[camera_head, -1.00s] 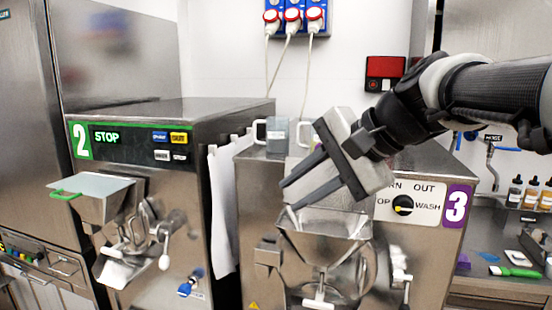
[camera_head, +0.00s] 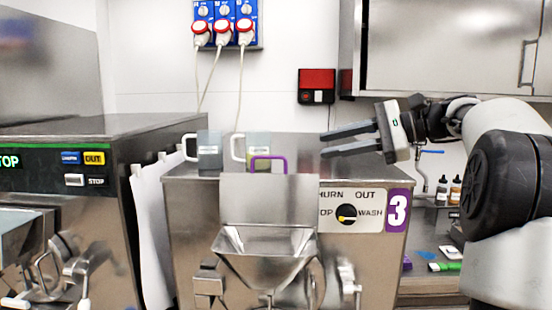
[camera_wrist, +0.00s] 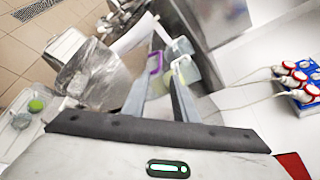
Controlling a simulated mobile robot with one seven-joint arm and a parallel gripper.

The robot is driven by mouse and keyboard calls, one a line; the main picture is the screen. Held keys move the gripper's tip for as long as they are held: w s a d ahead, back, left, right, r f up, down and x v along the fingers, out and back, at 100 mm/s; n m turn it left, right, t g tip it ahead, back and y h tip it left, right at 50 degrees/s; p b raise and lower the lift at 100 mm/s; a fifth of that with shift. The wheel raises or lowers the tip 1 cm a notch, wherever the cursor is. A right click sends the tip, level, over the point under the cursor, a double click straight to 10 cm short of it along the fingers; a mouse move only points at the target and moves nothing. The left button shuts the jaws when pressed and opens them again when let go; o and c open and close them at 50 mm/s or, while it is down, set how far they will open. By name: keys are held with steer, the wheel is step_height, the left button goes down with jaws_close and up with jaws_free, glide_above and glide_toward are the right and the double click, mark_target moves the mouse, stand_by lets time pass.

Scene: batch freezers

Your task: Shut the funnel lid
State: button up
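The funnel lid (camera_head: 268,198) on machine 3 stands upright at the back of the open metal funnel (camera_head: 265,250). Its purple handle (camera_head: 268,160) is at the top edge and also shows in the wrist view (camera_wrist: 154,62). My gripper (camera_head: 321,145) is to the right of the lid and slightly above its handle, with its fingers pointing left. The fingers are apart with nothing between them, and my gripper does not appear to touch the lid.
A grey mug (camera_head: 210,152) and a pale mug (camera_head: 258,146) stand on machine 3's top behind the lid. Machine 2 (camera_head: 90,200) is at the left. The control panel (camera_head: 350,210) is right of the lid. Wall plugs (camera_head: 222,27) hang above.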

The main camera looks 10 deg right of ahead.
mark_target(274, 157)
steer(key=x, duration=1.4)
steer(key=shift+f, duration=0.1)
jaws_close()
stand_by(0.9)
